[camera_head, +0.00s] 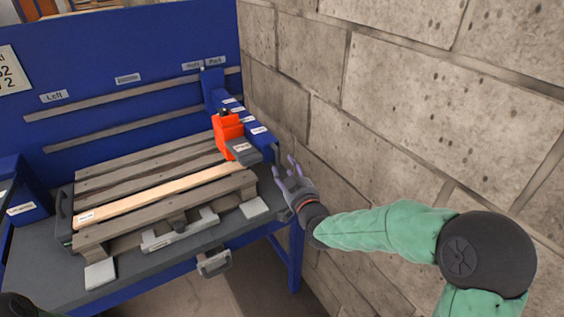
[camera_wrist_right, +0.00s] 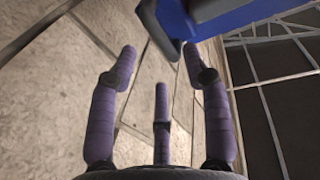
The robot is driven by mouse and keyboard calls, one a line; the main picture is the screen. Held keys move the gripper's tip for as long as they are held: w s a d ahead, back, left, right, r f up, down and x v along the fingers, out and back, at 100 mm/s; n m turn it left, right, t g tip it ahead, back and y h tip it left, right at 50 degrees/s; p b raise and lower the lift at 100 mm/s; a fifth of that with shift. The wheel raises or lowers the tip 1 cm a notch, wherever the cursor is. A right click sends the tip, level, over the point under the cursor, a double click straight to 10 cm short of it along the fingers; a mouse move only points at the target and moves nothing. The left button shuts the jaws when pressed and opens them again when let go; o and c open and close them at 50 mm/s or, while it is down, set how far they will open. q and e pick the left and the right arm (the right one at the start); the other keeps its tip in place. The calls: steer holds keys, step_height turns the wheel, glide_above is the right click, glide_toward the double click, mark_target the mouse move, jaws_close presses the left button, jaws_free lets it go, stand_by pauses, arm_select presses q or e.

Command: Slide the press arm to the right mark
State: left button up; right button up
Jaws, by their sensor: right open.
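The blue press arm (camera_head: 240,112) reaches forward from the rails on the blue back panel, at their right end. It carries an orange-red head (camera_head: 228,134) with a grey block, over the right part of the pallet (camera_head: 150,178). It stands near two adjacent labels (camera_head: 203,64); one seems to read Park, the other is too small to read surely. My right gripper (camera_head: 284,168) is open and empty, beside the arm's front end, by the wall. In the right wrist view, blue metal (camera_wrist_right: 180,20) shows beyond the spread fingers (camera_wrist_right: 160,70). My left gripper is out of view.
A block wall (camera_head: 400,100) stands close on the right. A Left label (camera_head: 54,97) is on the back panel at the left. The pallet lies on a dark table (camera_head: 45,265) with a handle (camera_head: 214,263) at its front edge.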

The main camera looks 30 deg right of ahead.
steer(key=s, duration=0.5)
steer(key=shift+s+a, duration=0.25)
steer(key=shift+a, duration=0.1)
steer(key=s+a+f+g+y, duration=0.1)
steer(key=a+f+g, duration=0.2)
steer(key=f, duration=0.6)
steer(key=s+a+f+g+y+p, duration=0.1)
steer(key=a+f+g+y, duration=0.2)
steer(key=f, duration=0.6)
steer(key=s+a+f+g, duration=0.1)
steer(key=a+f+g, duration=0.25)
steer(key=f, duration=0.45)
steer(key=s+a+f+g+y, duration=0.1)
steer(key=s+a+f+g, duration=0.3)
steer(key=s+f, duration=0.4)
steer(key=s+a+f+m+g+y+p, duration=0.1)
steer(key=s+a+f+g, duration=0.3)
steer(key=s+a+f, duration=0.3)
steer(key=s+f, duration=0.2)
steer(key=s, duration=0.2)
steer(key=shift+a+f, duration=0.15)
